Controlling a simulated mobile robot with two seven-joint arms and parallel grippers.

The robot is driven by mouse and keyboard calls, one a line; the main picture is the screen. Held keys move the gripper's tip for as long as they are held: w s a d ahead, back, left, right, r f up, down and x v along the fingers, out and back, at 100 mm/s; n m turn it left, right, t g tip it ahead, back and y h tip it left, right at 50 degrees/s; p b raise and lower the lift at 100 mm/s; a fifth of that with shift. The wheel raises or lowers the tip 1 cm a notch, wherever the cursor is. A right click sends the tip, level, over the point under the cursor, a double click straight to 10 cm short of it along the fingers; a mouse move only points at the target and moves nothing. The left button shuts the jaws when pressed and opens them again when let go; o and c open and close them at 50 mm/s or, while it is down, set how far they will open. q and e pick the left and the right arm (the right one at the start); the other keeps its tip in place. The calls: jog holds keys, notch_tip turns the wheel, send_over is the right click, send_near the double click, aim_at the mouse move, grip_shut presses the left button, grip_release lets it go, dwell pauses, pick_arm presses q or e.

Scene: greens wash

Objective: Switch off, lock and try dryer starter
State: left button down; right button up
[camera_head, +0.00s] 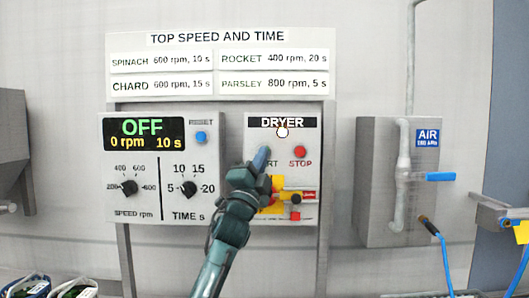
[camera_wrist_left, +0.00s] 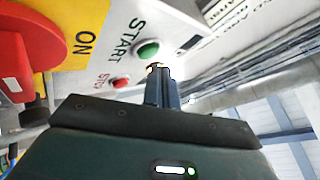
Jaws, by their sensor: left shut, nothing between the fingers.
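Contact cannot be told. The head view hides that button.
A control box (camera_head: 150,205) left of the starter shows OFF, 0 rpm, 10 s on its display (camera_head: 146,134), with two knobs and a blue RESET button (camera_head: 200,137). An air box (camera_head: 375,190) with a blue valve handle (camera_head: 440,176) stands right. Crates (camera_head: 75,288) sit lower left.

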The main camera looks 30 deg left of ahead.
pick_arm(q)
jog(key=shift+s+d+p, duration=0.1)
jog(key=shift+s+d, duration=0.25)
jog(key=shift+s, duration=0.4)
jog(key=shift+s+d+p, duration=0.15)
jog(key=shift+s+d, duration=0.25)
jog(key=shift+s, duration=0.35)
jog(key=shift+s+d+p, duration=0.1)
jog(key=shift+s+d, duration=0.25)
jog(key=shift+s, duration=0.4)
